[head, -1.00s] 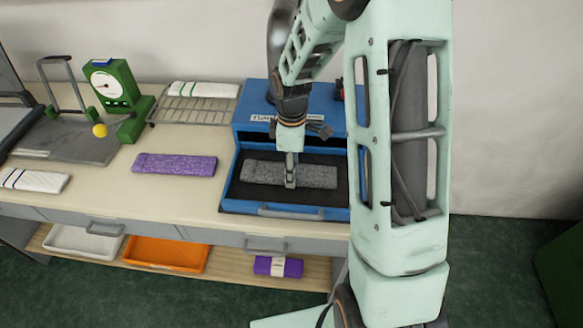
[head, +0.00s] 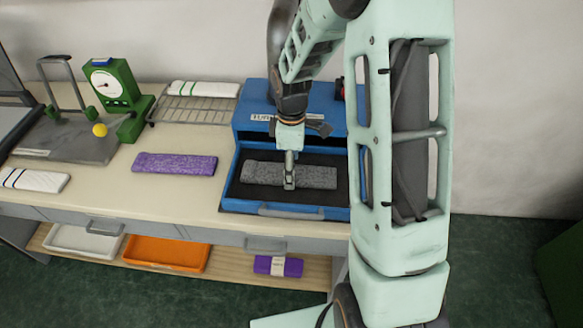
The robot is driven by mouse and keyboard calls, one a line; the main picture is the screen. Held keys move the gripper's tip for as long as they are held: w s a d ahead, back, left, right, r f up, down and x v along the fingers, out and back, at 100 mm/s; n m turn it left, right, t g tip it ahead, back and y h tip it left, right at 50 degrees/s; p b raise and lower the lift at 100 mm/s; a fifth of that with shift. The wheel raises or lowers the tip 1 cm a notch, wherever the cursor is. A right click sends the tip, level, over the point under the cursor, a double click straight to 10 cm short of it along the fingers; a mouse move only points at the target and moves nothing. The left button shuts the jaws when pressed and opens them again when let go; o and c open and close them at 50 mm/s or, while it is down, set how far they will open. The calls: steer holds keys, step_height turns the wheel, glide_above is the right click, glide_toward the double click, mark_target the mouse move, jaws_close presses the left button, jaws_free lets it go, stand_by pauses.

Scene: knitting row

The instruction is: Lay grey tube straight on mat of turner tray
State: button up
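The grey tube (head: 315,177) is a flat, speckled grey knitted piece. It lies lengthwise, nearly parallel to the front edge, over the dark mat (head: 240,199) of the blue turner tray (head: 229,203). My gripper (head: 289,184) points down at the middle of the grey tube, with its fingers at the tube's near side. The fingers look close together, but I cannot tell whether they pinch the fabric. They hide a small middle part of the tube. Whether the tube rests fully on the mat is hard to tell.
A purple knitted piece (head: 175,164) lies on the table left of the tray. A wire rack (head: 190,110) with a white piece (head: 204,89) and a green dial scale (head: 113,88) stand behind. White (head: 75,241) and orange (head: 165,254) bins sit on the shelf below.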

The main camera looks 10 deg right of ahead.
step_height(320, 180, up, 11)
steer(key=shift+r, duration=0.15)
stand_by(0.5)
